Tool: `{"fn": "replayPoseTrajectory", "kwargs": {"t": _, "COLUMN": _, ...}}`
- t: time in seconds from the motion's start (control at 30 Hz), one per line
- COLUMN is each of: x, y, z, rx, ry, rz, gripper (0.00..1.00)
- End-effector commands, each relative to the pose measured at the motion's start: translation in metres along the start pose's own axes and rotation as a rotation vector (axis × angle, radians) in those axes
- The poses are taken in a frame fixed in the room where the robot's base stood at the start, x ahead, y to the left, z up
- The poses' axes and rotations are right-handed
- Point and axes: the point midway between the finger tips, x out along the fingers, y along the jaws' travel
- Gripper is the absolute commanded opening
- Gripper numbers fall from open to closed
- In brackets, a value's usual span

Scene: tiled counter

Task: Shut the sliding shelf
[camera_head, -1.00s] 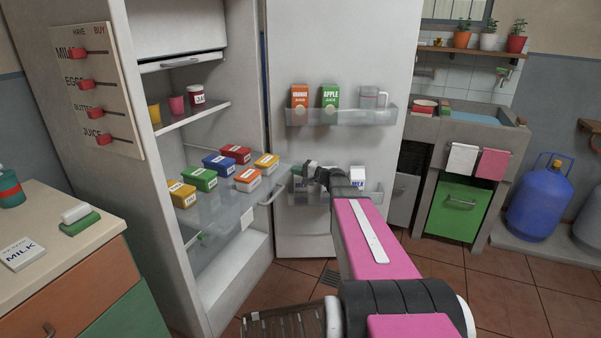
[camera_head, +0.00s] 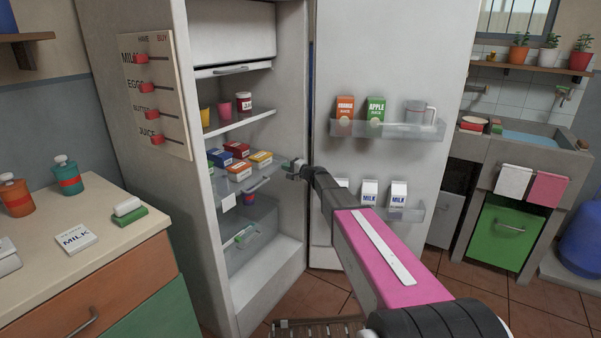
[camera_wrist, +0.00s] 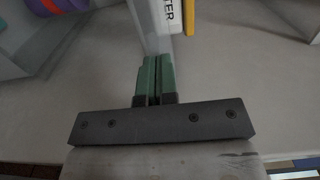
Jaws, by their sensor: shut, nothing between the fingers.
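The sliding shelf (camera_head: 252,186) is a clear pane with a front handle inside the open fridge. It carries several small coloured boxes, among them an orange one (camera_head: 238,171) and a yellow one (camera_head: 261,159). My gripper (camera_head: 292,169) is at the shelf's front right corner, close to its front edge; contact is not clear. In the wrist view my green fingertips (camera_wrist: 155,77) are together and empty. A pale translucent strip, apparently the shelf edge (camera_wrist: 152,28), runs ahead of them, beside a box lettered "TER" (camera_wrist: 170,14). The shelf's far side is hidden.
The open fridge door (camera_head: 390,100) stands right of my gripper, with racks of juice (camera_head: 375,108) and milk cartons (camera_head: 369,191). A fixed upper shelf (camera_head: 236,124) holds cups and a jar. A lower bin (camera_head: 250,240) is below. A counter (camera_head: 60,265) is at left.

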Motion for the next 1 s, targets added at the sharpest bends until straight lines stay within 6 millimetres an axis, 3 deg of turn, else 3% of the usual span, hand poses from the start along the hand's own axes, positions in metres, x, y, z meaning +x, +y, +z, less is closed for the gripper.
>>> {"fn": "replayPoseTrajectory", "kwargs": {"t": 0.03, "x": 0.016, "y": 0.0, "z": -0.002, "rx": 0.0, "ry": -0.003, "rz": -0.001, "gripper": 0.0}}
{"fn": "replayPoseTrajectory", "kwargs": {"t": 0.2, "x": 0.048, "y": 0.0, "z": -0.001, "rx": -0.001, "ry": -0.002, "rz": 0.0, "gripper": 0.0}}
{"fn": "replayPoseTrajectory", "kwargs": {"t": 0.4, "x": 0.071, "y": 0.0, "z": -0.001, "rx": 0.0, "ry": -0.001, "rz": 0.0, "gripper": 0.0}}
{"fn": "replayPoseTrajectory", "kwargs": {"t": 1.0, "x": 0.085, "y": -0.001, "z": -0.001, "rx": 0.0, "ry": -0.001, "rz": -0.002, "gripper": 0.0}}
